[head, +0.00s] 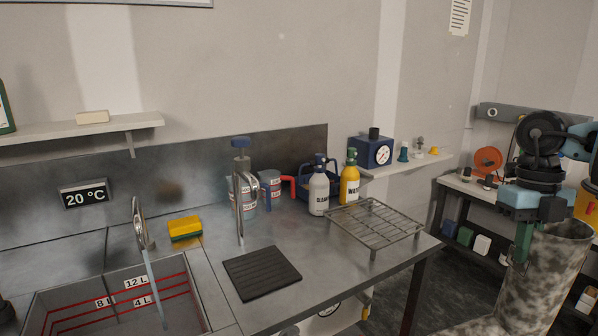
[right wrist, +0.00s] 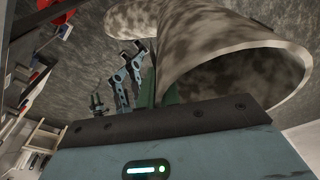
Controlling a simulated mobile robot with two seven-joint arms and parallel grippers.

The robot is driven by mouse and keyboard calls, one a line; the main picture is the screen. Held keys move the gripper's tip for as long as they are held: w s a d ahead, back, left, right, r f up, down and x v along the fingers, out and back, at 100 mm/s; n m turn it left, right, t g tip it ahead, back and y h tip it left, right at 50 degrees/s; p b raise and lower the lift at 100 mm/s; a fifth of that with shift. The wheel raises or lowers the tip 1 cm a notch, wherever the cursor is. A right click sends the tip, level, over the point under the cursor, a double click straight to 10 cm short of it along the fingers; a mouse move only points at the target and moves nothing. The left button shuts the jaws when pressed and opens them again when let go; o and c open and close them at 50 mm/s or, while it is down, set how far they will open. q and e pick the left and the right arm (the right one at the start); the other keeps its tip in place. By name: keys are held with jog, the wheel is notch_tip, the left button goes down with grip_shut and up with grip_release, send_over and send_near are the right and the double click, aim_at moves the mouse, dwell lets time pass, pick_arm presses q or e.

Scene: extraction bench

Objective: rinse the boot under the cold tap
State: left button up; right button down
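A tall boot (head: 548,270), mottled grey and beige, is at the right of the head view, off the bench. Its wide open top is up and its foot points left. My right gripper (head: 523,242) has its green fingers at the boot's upper shaft and appears shut on it. In the right wrist view the boot (right wrist: 225,70) fills the upper right, its opening toward the right. My left gripper is not seen.
A 20 °C display (head: 84,194) is on the backsplash. A yellow sponge (head: 185,228), black ribbed mat (head: 261,272), white bottle (head: 319,190), yellow bottle (head: 349,182) and wire rack (head: 372,222) stand on the bench. Floor shows between bench and the right-hand shelf.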

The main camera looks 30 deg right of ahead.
aim_at(504, 297)
jog(key=a+f+n, duration=0.1)
jog(key=f+n, duration=0.2)
jog(key=a+f+n+h, duration=0.1)
jog(key=f+n, duration=0.2)
jog(key=a+f+n+p, duration=0.1)
jog(key=f+n, duration=0.2)
jog(key=shift+s+a, duration=0.25)
jog(key=shift+s, duration=0.1)
jog(key=w+a+f+n+t+h+p, duration=0.1)
jog(key=w+a+f+n, duration=0.1)
jog(key=a+f+n, duration=0.55)
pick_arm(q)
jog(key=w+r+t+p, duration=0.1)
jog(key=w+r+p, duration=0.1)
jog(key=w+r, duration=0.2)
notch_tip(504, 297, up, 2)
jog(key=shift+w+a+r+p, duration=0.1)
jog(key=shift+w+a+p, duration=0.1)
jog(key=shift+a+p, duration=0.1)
pick_arm(e)
jog(key=w+a+r+n+t, duration=0.1)
jog(key=a+n, duration=1)
jog(key=n, duration=0.1)
jog(key=w+a+r+n+t+y, duration=0.1)
jog(key=a+n, duration=1)
jog(key=n, duration=0.1)
jog(key=shift+w+a+r, duration=0.15)
jog(key=shift+w+r, duration=0.25)
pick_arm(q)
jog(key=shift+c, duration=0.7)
